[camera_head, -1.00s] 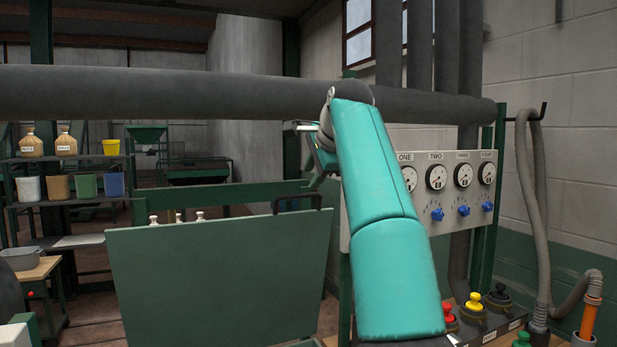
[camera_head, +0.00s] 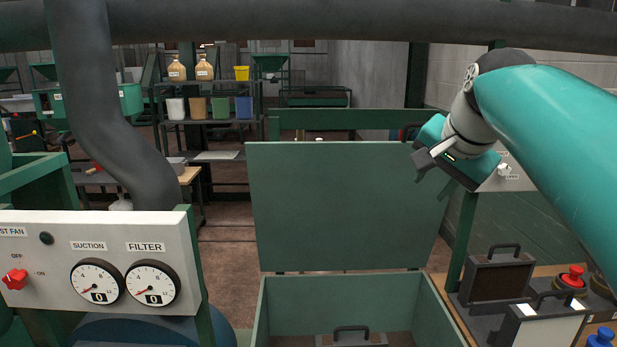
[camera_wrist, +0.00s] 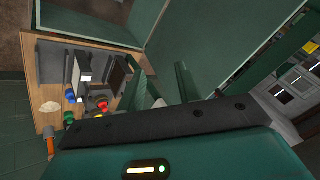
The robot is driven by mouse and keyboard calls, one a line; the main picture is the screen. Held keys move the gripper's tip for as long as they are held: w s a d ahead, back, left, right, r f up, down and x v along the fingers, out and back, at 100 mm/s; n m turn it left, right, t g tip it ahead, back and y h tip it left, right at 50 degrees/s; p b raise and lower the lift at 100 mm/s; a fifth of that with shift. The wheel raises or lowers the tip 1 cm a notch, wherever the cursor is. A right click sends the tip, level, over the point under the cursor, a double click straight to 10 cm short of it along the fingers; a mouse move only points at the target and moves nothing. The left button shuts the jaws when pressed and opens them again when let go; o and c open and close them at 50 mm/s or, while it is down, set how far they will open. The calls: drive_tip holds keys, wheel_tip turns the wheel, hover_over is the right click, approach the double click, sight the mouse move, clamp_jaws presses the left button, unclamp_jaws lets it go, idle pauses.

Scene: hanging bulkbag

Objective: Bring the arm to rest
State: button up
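My gripper (camera_head: 430,182) hangs at the end of my teal arm, right of centre in the head view. It is in front of the upper right corner of a raised green lid (camera_head: 340,205). In the wrist view, the two dark green fingers of my gripper (camera_wrist: 160,82) stand apart. I see nothing held between them. Whether the gripper touches the lid cannot be told, but it looks apart from it.
Below the lid is an open green box (camera_head: 262,310) with a handled dark thing inside. A bench (camera_head: 455,300) at right holds handled cases and a red knob (camera_head: 572,276). A gauge panel (camera_head: 60,255) stands at left. A thick pipe (camera_head: 300,22) crosses above.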

drive_tip(key=s+a+f+n+g, duration=0.1)
drive_tip(key=s+f+n, duration=0.3)
drive_tip(key=s+f, duration=0.6)
drive_tip(key=s+a+f+n, duration=0.4)
drive_tip(key=s+f, duration=0.6)
drive_tip(key=f, duration=0.5)
drive_tip(key=shift+s+f+n+g, duration=0.2)
drive_tip(key=shift+n+g, duration=0.2)
drive_tip(key=shift+n, duration=0.1)
drive_tip(key=shift+a, duration=0.1)
idle(1.6)
